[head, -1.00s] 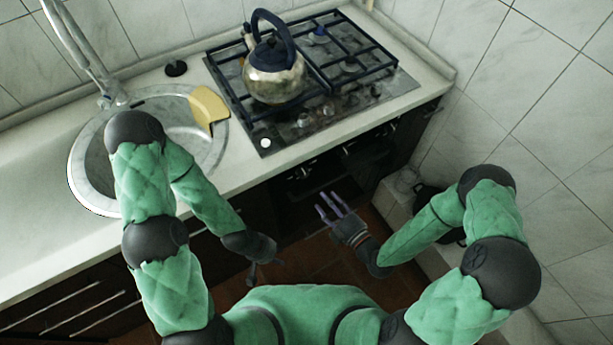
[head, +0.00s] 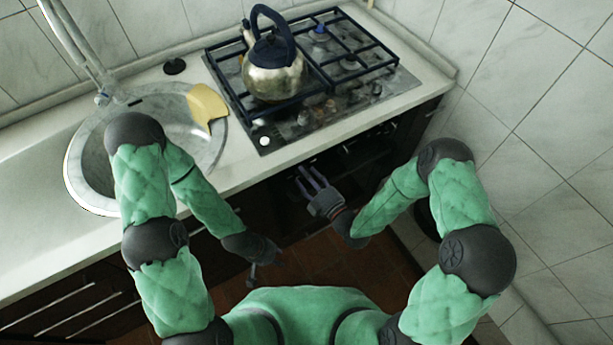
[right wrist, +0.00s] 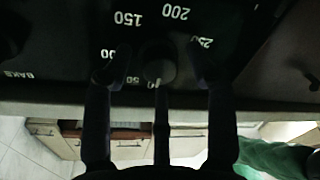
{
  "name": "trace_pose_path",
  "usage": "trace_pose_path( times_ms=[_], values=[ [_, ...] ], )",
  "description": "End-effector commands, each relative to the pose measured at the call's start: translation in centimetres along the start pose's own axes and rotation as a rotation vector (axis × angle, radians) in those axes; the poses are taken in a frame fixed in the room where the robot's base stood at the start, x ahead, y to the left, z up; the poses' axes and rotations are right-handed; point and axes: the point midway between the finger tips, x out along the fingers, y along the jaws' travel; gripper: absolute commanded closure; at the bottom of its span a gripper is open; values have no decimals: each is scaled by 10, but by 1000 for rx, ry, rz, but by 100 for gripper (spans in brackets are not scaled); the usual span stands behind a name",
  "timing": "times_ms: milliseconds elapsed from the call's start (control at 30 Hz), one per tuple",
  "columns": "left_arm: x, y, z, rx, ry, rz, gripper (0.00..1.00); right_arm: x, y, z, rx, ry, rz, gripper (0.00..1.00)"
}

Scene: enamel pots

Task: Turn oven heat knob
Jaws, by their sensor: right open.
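The oven heat knob (right wrist: 158,68) is a dark round knob on a black panel in the right wrist view. Numbers from 50 to 250 ring it and appear upside down. My right gripper (right wrist: 157,72) is open, with one finger on each side of the knob and a third finger below it. I cannot tell whether any finger touches it. In the head view my right gripper (head: 308,176) is at the dark oven front (head: 355,160) under the counter edge; the knob is not distinguishable there. My left gripper (head: 253,278) hangs low, away from the oven, its fingers unclear.
A kettle (head: 272,78) stands on the gas hob (head: 330,105) above the oven. A sink (head: 90,150) with a yellow item (head: 207,103) on its rim is to the left. A tiled wall (head: 540,120) bounds the right side. The counter edge lies just above my right gripper.

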Motion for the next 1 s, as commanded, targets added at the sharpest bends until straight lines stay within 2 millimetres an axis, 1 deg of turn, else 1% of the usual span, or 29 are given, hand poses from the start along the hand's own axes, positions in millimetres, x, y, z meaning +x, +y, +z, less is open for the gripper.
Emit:
trace_pose_path(
  times_ms=[100, 333, 367, 400, 467, 500, 533, 567, 767, 1000],
  values=[
    [1, 0, 0, 0, 0, 0, 65, 4, 0, 0, 0, -1, 0, 43],
    [1, 0, 0, 0, 0, 0, 65, 5, 0, 0, 0, -1, 0, 43],
    [1, 0, 0, 0, 0, 0, 65, 5, 0, 0, 0, -1, 0, 46],
    [1, 0, 0, 0, 0, 0, 65, 5, 0, 0, 0, -1, 1, 57],
    [1, 0, 0, 0, 0, 0, 65, 4, 0, 0, 0, -1, 1, 74],
    [1, 0, 0, 0, 0, 0, 65, 4, 0, 0, 0, 0, 0, 85],
    [1, 0, 0, 0, 0, 0, 65, 4, 0, 0, 0, 0, 0, 94],
    [1, 0, 0, 0, 0, 0, 65, 4, 0, 0, 0, 0, 0, 98],
    [1, 0, 0, 0, 0, 0, 65, 4, 0, -1, 6, 3, 0, 98],
    [4, -2, 0, 0, 0, 0, 65, 4, -1, -1, 88, 11, 5, 98]
  ],
)
